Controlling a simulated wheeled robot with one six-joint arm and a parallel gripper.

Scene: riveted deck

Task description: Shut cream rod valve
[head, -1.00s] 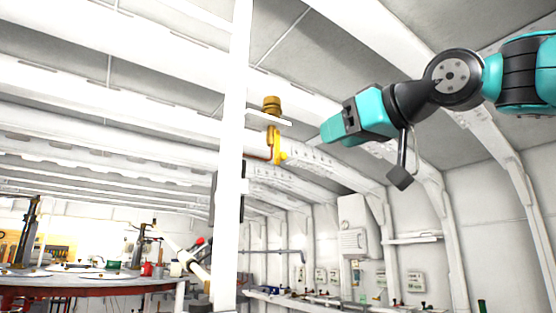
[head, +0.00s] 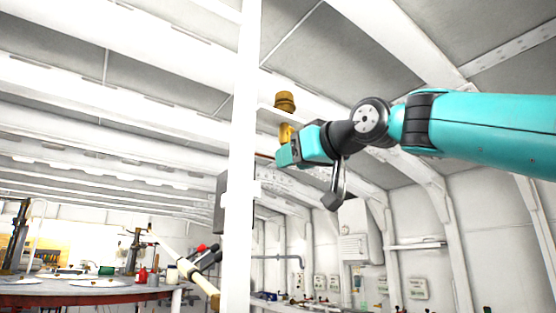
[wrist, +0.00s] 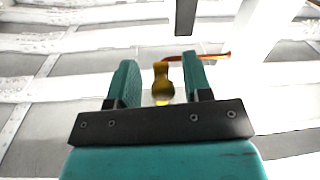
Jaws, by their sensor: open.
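The valve has a brass knob-like top (head: 285,102) and a yellow body (head: 285,133), up beside the white post in the head view. Its cream rod is hard to pick out against the white beams. My teal gripper (head: 288,155) is just below and in front of the yellow body, hiding its lower part. In the wrist view my gripper (wrist: 160,88) is open, and the yellow and brass valve part (wrist: 162,82) shows between its two fingers, nearer the right one. I cannot tell whether they touch.
A copper pipe (wrist: 210,56) runs right from the valve in the wrist view. A white upright post (head: 243,160) stands just left of the valve. White ceiling beams pass overhead. A round red-edged table (head: 90,297) is at the lower left.

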